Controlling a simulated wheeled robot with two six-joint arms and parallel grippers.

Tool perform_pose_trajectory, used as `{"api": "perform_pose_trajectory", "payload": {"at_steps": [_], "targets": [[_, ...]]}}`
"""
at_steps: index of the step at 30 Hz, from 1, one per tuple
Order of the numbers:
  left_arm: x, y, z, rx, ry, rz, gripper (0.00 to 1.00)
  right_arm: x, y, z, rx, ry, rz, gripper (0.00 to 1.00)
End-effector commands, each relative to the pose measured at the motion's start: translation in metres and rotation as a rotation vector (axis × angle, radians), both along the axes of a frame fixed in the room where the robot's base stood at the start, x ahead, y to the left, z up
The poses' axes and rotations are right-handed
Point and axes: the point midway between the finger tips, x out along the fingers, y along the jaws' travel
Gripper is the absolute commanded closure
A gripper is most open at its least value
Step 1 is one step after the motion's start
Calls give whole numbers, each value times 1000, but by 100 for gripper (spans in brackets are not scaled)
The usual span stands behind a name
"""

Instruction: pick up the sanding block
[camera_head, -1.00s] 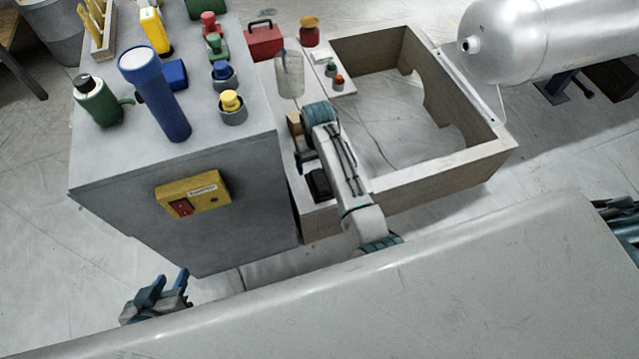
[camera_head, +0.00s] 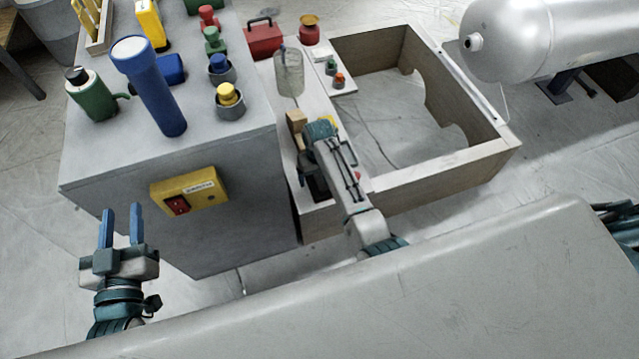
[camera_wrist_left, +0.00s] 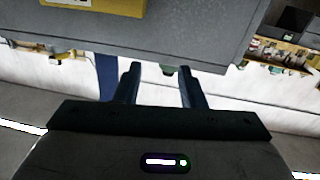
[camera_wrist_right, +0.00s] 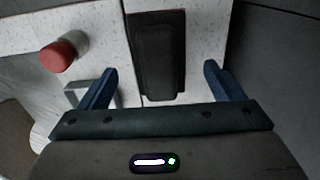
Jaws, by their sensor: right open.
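A dark oblong block, which looks like the sanding block (camera_wrist_right: 163,55), lies on a pale speckled surface in the right wrist view.
A red-capped cylinder (camera_wrist_right: 62,54) lies near a right finger. A tan block (camera_head: 296,119) and a clear jar (camera_head: 289,72) stand on the pale board. The grey cabinet (camera_head: 110,180) carries a blue flashlight (camera_head: 152,90) and several knobs. A wooden frame (camera_head: 440,178) is at right.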

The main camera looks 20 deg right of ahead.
Motion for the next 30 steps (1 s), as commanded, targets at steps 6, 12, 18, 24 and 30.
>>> {"api": "perform_pose_trajectory", "payload": {"at_steps": [6,12,18,24,30], "targets": [[6,2,42,15,-237,11,64,-1,-1,-23,0,1,0,13],[4,3,63,21,-346,13,64,-1,-1,-31,0,1,0,13],[4,3,65,22,-356,14,64,-1,-1,-31,0,0,0,13],[4,3,65,22,-354,14,64,-1,-1,-31,0,0,0,40],[4,3,64,22,-353,14,64,-1,-1,-30,0,0,0,70]]}}
